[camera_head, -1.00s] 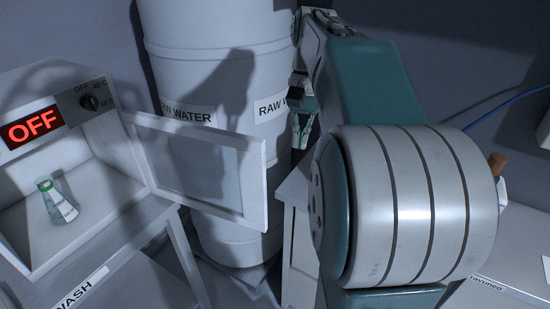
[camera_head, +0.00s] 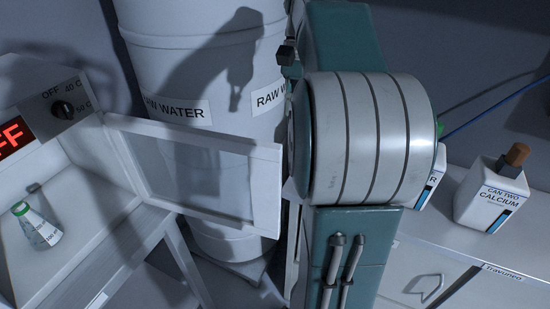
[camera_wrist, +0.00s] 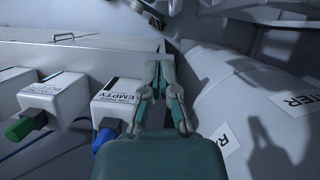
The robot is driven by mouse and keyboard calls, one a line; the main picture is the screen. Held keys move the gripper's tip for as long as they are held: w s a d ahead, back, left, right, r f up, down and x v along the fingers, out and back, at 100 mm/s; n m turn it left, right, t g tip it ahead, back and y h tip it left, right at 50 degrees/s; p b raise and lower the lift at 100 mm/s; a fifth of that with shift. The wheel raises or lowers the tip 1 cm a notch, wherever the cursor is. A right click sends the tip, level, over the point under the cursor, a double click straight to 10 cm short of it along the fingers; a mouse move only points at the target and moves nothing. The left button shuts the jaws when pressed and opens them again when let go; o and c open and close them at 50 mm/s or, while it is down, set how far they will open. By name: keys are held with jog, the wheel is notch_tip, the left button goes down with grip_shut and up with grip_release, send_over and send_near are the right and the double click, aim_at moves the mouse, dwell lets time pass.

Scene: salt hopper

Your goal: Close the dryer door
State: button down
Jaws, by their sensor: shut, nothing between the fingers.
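The dryer (camera_head: 88,92) stands at the left in the head view, its red display partly cut off by the picture edge. Its door (camera_head: 268,190), a white frame with a clear pane, stands wide open, swung out to the right. A flask with a green cap (camera_head: 38,228) sits inside the dryer. My gripper (camera_wrist: 161,64) shows in the wrist view with its fingers together and nothing between them. It is near the water barrel and the white bottles, apart from the door. In the head view my arm hides most of the gripper.
A large raw water barrel (camera_head: 225,55) stands behind the door. A calcium bottle (camera_head: 489,195) stands on the right counter (camera_head: 462,248). The wrist view shows an "EMPTY" bottle (camera_wrist: 118,101) and another with a green cap (camera_wrist: 50,98). My arm stands right beside the door's free edge.

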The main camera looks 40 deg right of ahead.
jog(key=s+a+f, duration=0.4)
jog(key=a+f, duration=0.2)
jog(key=f, duration=0.2)
jog(key=shift+a+f, duration=0.3)
jog(key=shift+f, duration=0.1)
jog(key=shift+s, duration=0.15)
